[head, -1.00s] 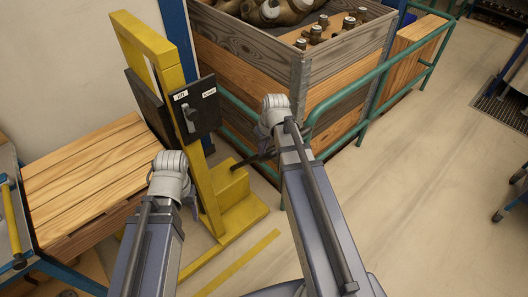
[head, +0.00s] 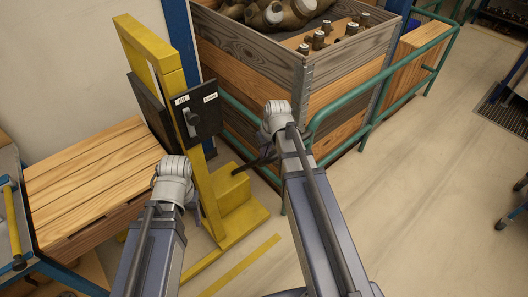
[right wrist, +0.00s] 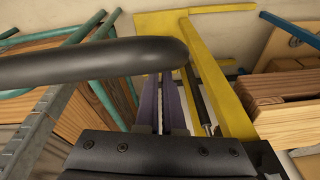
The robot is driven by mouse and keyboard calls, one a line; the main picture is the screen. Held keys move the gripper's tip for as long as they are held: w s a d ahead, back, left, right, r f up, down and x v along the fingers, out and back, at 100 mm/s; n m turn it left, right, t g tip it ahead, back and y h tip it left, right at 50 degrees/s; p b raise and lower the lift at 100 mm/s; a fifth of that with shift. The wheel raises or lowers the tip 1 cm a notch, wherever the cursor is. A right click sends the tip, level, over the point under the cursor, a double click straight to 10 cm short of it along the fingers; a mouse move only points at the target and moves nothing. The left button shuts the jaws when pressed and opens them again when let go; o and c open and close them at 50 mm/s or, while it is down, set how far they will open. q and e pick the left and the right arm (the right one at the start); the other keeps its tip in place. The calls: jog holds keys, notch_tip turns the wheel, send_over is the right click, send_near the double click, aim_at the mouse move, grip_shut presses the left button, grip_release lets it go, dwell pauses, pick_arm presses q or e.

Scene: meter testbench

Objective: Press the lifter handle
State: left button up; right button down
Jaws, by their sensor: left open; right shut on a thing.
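The yellow lifter (head: 201,190) stands upright at the left of centre, with a black panel (head: 207,112) and a small grey lever on it. The black lifter handle (head: 254,162) sticks out rightward beside the yellow post, towards my right arm. In the right wrist view the dark, round-ended handle (right wrist: 90,62) crosses in front of my right gripper (right wrist: 165,85), hiding its fingertips. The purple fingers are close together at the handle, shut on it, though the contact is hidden. My left gripper (head: 194,205) is open, mostly hidden behind its wrist, in front of the lifter post.
A wooden crate (head: 250,75) with metal parts stands behind a green rail (head: 345,117). A wooden slatted box (head: 90,180) stands left of the lifter.

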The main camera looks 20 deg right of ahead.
jog(key=shift+w+r+t+p, duration=0.3)
jog(key=shift+w+r+p, duration=0.05)
jog(key=shift+w+r, duration=0.6)
pick_arm(q)
notch_tip(320, 180, up, 11)
jog(key=p, duration=0.9)
jog(key=shift+s, duration=0.15)
pick_arm(e)
jog(key=v, duration=0.9)
jog(key=shift+d+r, duration=0.3)
pick_arm(q)
jog(key=shift+f, duration=0.15)
jog(key=shift+f+b, duration=0.9)
jog(key=shift+f, duration=0.05)
pick_arm(e)
jog(key=s+a+f+n+g+h, duration=0.2)
jog(key=s+a+g, duration=0.1)
jog(key=s+a, duration=1.2)
jog(key=a, duration=0.4)
jog(key=shift+s+f, duration=0.3)
jog(key=shift+f, duration=0.1)
